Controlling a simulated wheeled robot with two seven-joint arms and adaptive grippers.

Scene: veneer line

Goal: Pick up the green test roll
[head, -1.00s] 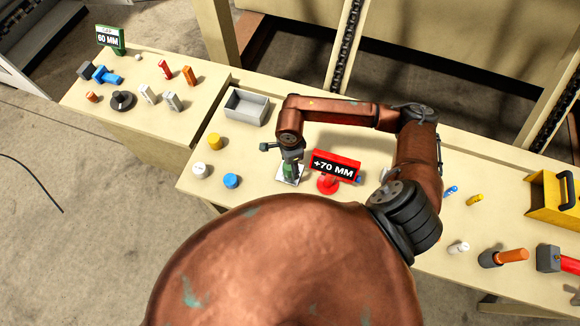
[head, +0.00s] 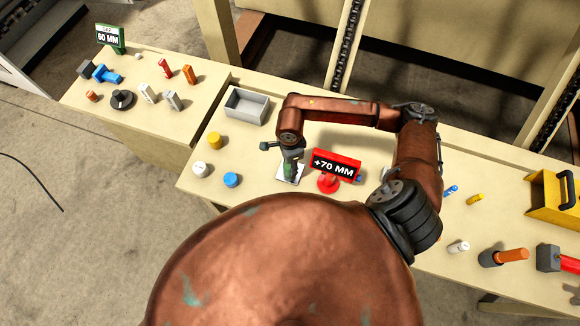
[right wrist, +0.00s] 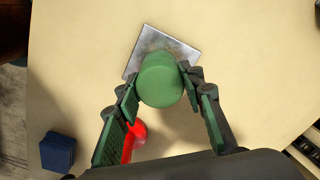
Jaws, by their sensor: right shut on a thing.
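The green test roll (right wrist: 161,80) is a short green cylinder, seen end-on in the right wrist view. It is over a square grey metal plate (right wrist: 184,48) on the bench; I cannot tell whether it touches the plate. My right gripper (right wrist: 158,88) is shut on the roll, one finger on each side of it. In the head view my right gripper (head: 291,168) points down at the plate (head: 284,178), and the roll is mostly hidden there. My left gripper is not in view.
A red "+70 MM" sign (head: 335,164) stands close to the right of the gripper. A grey tray (head: 247,107) lies behind. Yellow (head: 214,141), white (head: 200,169) and blue (head: 231,180) pieces sit to the left. A yellow toolbox (head: 553,198) is at far right.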

